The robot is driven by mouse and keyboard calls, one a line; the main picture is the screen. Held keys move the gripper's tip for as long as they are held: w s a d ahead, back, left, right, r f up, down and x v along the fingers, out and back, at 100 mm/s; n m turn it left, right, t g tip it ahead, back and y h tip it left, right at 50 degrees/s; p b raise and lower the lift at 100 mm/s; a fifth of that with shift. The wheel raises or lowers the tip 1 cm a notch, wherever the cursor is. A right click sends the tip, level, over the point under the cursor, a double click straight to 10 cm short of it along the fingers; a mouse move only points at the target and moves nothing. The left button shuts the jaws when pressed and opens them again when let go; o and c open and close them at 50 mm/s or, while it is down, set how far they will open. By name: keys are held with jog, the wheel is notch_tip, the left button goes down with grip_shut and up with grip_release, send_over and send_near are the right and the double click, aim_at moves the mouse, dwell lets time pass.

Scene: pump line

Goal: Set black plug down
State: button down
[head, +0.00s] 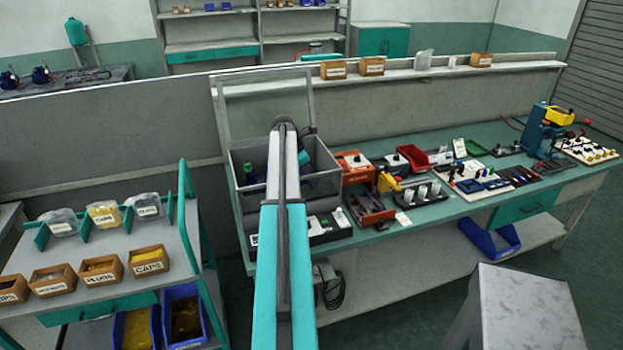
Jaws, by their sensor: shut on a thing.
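My arm reaches forward through the middle of the head view, from the bottom edge to a dark rounded joint. My gripper does not show; it may be hidden behind the arm. I cannot make out the black plug in a grip. Small dark parts stand on the white boards (470,170) on the green workbench (420,221), too small to tell whether one is a black plug.
A grey bin (322,184) with a raised clear lid stands behind my arm. Orange trays (370,208) and a red bin (413,158) are right of it. A trolley with labelled boxes (150,260) is at left. A grey stand (520,305) is at front right.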

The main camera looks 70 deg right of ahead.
jog(key=c, duration=1.6)
grip_release()
jog(key=shift+r, duration=0.15)
jog(key=b+v, duration=0.3)
jog(key=v, duration=0.9)
